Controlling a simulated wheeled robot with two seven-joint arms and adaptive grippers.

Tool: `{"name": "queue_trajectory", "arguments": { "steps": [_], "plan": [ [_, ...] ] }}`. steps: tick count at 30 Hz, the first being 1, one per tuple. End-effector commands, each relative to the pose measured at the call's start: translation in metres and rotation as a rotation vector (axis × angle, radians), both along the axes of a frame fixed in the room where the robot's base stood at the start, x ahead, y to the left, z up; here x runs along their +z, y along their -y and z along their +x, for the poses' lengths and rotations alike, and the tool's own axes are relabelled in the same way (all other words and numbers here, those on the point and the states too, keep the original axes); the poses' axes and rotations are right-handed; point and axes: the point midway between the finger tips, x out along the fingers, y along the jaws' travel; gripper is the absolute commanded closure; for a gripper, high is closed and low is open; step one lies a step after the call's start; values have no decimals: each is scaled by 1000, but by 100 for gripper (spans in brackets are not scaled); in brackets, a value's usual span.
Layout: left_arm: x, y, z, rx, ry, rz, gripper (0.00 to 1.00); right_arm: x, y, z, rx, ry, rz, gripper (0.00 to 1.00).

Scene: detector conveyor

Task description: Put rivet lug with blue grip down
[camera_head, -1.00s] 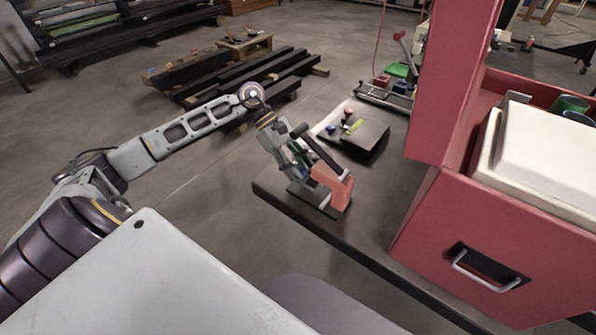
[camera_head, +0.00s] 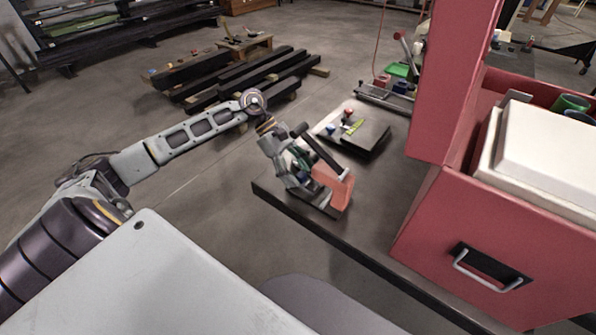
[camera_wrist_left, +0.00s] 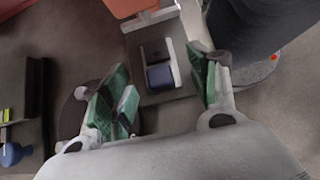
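The blue grip (camera_wrist_left: 160,76) shows in the left wrist view as a small blue block in a light grey frame. It lies between the green pads of my left gripper (camera_wrist_left: 160,63), with gaps on both sides. My left gripper (camera_head: 309,180) is open in the head view, low over the near left corner of the dark bench. An orange-red block (camera_head: 333,181) stands right beside it, and its edge also shows at the top of the left wrist view (camera_wrist_left: 130,7). The gripper hides most of the lug in the head view. My right gripper is out of view.
A dark board (camera_head: 362,139) with small coloured pieces lies on the bench (camera_head: 375,195) behind the gripper. A tall red machine (camera_head: 490,240) with a handle stands to the right. Bare bench lies between them. Dark beams (camera_head: 240,82) rest on the floor at back left.

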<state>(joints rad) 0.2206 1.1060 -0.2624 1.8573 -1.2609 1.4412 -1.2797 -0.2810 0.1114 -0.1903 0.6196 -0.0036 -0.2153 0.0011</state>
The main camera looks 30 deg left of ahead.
Motion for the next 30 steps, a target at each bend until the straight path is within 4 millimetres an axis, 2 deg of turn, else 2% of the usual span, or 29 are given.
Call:
{"name": "queue_trajectory", "arguments": {
  "steps": [13,24,30],
  "plan": [
    [3,-1,0,1,1,1,40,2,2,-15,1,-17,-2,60],
    [34,-35,3,1,2,2,40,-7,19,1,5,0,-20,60],
    [56,-56,5,2,2,2,40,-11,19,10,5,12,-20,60]
  ]
}}
